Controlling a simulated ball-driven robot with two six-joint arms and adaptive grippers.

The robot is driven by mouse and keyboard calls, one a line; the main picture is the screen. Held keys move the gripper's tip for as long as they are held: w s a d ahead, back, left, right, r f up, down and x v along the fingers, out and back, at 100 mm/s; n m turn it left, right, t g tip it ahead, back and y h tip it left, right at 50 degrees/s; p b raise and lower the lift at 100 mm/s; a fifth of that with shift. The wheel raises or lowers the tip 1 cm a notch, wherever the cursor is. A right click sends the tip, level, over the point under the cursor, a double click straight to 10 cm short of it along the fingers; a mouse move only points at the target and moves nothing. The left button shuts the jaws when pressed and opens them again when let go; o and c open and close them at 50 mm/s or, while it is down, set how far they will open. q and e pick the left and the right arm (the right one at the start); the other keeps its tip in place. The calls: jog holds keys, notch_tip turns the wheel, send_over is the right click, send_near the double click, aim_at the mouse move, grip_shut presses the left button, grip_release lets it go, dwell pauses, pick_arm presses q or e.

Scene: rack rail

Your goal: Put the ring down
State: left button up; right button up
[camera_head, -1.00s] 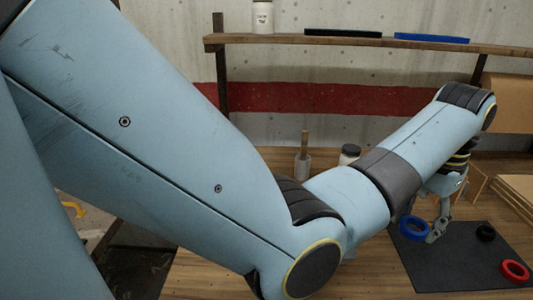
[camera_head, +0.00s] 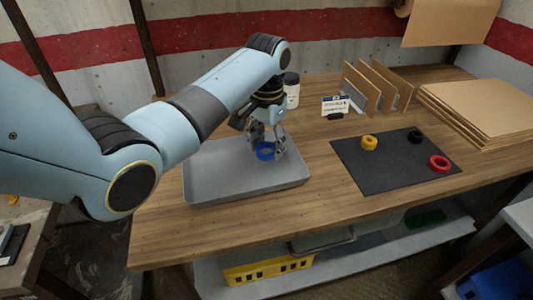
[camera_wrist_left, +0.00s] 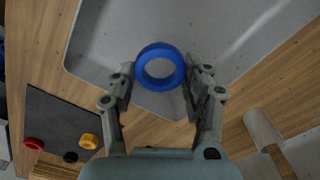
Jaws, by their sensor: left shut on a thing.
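My left gripper (camera_head: 264,145) is shut on a blue ring (camera_head: 265,156), over the right part of a grey tray (camera_head: 215,188). In the left wrist view the ring (camera_wrist_left: 141,69) sits between the two fingertips (camera_wrist_left: 160,78), with its hole facing the camera and the tray (camera_wrist_left: 97,45) behind it. I cannot tell whether the ring touches the tray floor. The tray looks otherwise empty. My right gripper is not in view.
A dark mat (camera_head: 362,178) to the right bears a yellow ring (camera_head: 369,147), a black ring (camera_head: 415,140) and a red ring (camera_head: 447,163). A white jar (camera_head: 292,96), a small label card (camera_head: 336,107) and upright boards (camera_head: 362,88) stand behind. Stacked boards (camera_head: 480,108) lie far right.

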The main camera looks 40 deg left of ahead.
aim_at(267, 148)
pick_arm(q)
notch_tip(267, 148, down, 4)
jog(key=shift+r, duration=0.1)
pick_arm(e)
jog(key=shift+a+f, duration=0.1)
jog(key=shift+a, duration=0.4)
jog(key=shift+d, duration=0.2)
pick_arm(q)
jog(key=o, duration=1.1)
jog(key=shift+o, duration=0.2)
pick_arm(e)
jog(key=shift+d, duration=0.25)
pick_arm(q)
notch_tip(267, 148, up, 12)
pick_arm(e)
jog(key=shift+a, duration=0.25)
pick_arm(q)
jog(key=shift+s, duration=0.1)
